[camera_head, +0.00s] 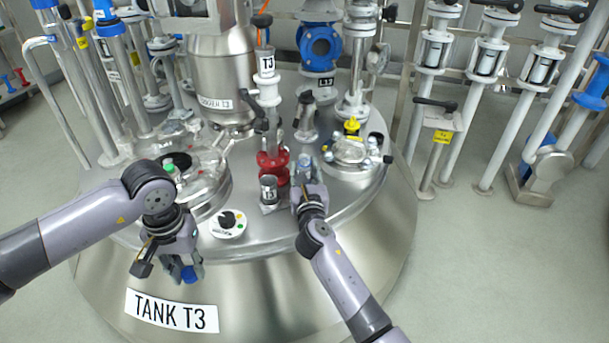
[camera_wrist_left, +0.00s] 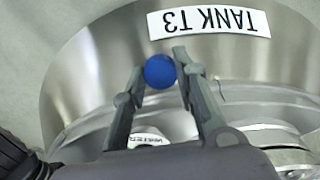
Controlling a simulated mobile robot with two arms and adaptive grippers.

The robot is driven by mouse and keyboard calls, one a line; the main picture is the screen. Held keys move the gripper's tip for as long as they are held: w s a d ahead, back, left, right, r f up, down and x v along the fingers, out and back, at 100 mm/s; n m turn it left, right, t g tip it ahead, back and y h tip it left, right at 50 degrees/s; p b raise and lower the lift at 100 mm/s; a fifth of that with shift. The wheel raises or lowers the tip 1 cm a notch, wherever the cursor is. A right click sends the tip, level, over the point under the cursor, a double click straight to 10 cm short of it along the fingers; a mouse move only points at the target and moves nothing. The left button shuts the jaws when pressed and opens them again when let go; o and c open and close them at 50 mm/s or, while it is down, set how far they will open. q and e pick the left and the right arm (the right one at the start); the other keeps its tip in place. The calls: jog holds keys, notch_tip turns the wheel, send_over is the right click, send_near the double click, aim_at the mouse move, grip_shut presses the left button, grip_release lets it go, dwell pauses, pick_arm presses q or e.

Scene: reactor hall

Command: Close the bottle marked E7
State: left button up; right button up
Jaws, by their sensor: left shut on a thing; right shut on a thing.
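My left gripper (camera_head: 186,268) is shut on a blue cap (camera_head: 190,275), held in the air in front of the tank's side, above the TANK T3 label. In the left wrist view the round blue cap (camera_wrist_left: 160,70) sits between the two fingertips. My right gripper (camera_head: 307,184) is shut on a small bluish bottle (camera_head: 305,160) over the tank top, right of the red valve. The gripper hides much of the bottle, and no E7 mark is readable. The cap is apart from the bottle, lower and to its left.
The steel tank (camera_head: 300,285) fills the middle. A green-topped item (camera_head: 169,166) stands behind my left arm.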

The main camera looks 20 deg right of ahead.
jog(key=shift+r, duration=0.1)
jog(key=shift+c, duration=0.2)
